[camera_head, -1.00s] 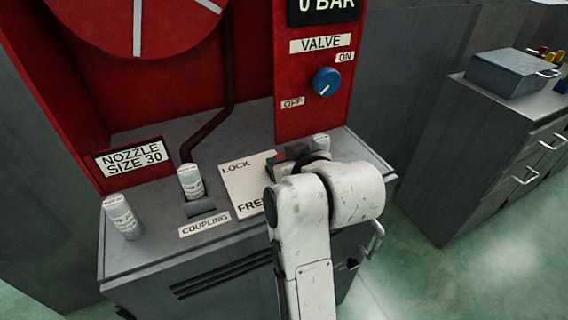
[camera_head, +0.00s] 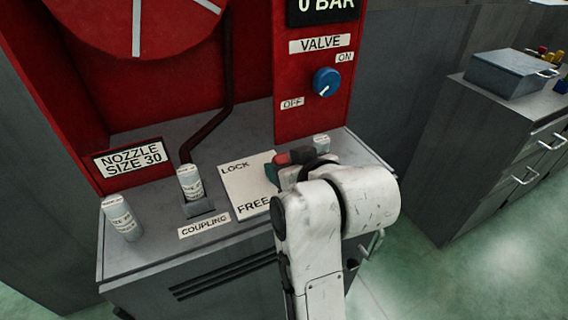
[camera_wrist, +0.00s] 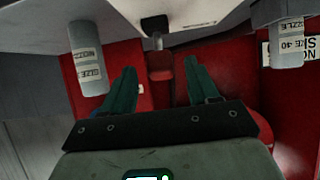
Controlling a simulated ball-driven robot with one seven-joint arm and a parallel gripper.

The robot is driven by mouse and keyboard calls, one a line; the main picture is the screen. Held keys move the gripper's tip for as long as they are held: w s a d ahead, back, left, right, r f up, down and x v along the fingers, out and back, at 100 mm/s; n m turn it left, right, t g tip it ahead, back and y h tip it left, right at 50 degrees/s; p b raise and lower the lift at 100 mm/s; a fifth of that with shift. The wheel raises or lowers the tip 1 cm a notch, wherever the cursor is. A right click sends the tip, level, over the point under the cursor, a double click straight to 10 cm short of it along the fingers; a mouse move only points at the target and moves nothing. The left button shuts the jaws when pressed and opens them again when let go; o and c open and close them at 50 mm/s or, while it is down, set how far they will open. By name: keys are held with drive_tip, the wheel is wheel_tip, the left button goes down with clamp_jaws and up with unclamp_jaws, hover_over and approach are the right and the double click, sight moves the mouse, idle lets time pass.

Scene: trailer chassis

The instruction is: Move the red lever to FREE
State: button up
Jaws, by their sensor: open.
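The red lever (camera_head: 282,158) shows as a small red piece beside the LOCK end of the white label plate (camera_head: 240,182), partly hidden by my arm. My gripper (camera_wrist: 160,64) is open, with teal fingers on either side of the red handle and gaps between. Whether the handle lies within finger depth is unclear. In the head view, one teal fingertip of my gripper (camera_head: 271,173) shows just below the red piece. FREE is at the plate's near end.
Nozzles stand on the grey counter at left (camera_head: 121,218), by the coupling (camera_head: 190,184), and behind my arm (camera_head: 321,143). A blue valve knob (camera_head: 326,82) is on the red panel behind. A grey cabinet (camera_head: 500,140) stands to the right.

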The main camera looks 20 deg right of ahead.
drive_tip(key=p+v, duration=0.2)
drive_tip(key=v, duration=0.6)
drive_tip(key=shift+s+p, duration=0.15)
drive_tip(key=shift+p, duration=0.15)
